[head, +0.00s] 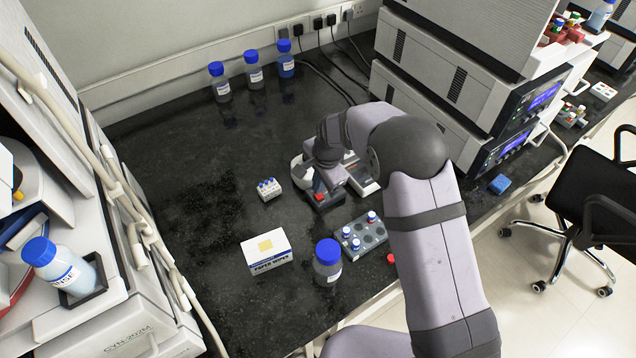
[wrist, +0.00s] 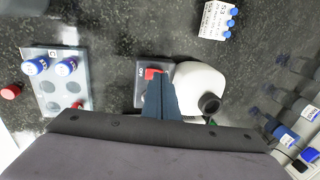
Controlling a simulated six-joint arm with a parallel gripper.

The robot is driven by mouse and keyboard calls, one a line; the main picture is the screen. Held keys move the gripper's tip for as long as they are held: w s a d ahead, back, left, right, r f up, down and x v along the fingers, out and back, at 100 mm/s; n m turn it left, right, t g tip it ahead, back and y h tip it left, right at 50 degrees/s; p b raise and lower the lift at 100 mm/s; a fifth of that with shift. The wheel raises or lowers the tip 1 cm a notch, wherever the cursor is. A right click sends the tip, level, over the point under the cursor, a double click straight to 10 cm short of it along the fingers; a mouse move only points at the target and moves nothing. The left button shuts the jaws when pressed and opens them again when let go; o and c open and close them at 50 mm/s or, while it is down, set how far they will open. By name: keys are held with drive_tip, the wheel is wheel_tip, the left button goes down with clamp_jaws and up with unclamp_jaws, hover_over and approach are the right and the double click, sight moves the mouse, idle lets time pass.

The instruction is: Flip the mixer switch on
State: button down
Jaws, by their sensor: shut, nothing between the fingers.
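The mixer has a white rounded body (wrist: 200,84) with a black round part (wrist: 209,103), beside a dark base plate (wrist: 140,88) that carries a red switch (wrist: 153,73). In the head view the red switch (head: 319,197) shows on the dark base, and the white body (head: 297,168) is partly hidden behind my gripper. My gripper (wrist: 158,84) is shut and empty, its blue-grey fingertips right at the red switch. I cannot tell whether they touch it. They hide part of the base and its label. In the head view my gripper (head: 318,186) points down at the base.
A grey vial rack (head: 347,228) and a loose red cap (head: 391,258) lie near the front edge. A small vial block (head: 268,189), a wipes box (head: 266,252) and a blue-capped bottle (head: 327,264) stand around. Stacked instruments (head: 430,95) rise at the right.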

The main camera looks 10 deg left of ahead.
drive_tip(key=shift+f, duration=0.35)
drive_tip(key=shift+w+a+f, duration=0.15)
drive_tip(key=shift+a+f, duration=0.05)
drive_tip(key=shift+f, duration=0.05)
drive_tip(key=shift+d, duration=0.1)
idle(0.5)
drive_tip(key=shift+s+d+f, duration=0.1)
drive_tip(key=shift+s+d, duration=0.5)
drive_tip(key=shift+s, duration=0.15)
drive_tip(key=shift+w, duration=0.1)
drive_tip(key=shift+r+p, duration=0.45)
drive_tip(key=shift+r, duration=0.1)
drive_tip(key=p+v, duration=0.2)
drive_tip(key=v, duration=0.1)
drive_tip(key=shift+r+p, duration=0.15)
drive_tip(key=shift+p, duration=0.2)
drive_tip(key=b+v, duration=0.2)
drive_tip(key=v, duration=0.8)
drive_tip(key=shift+b, duration=0.4)
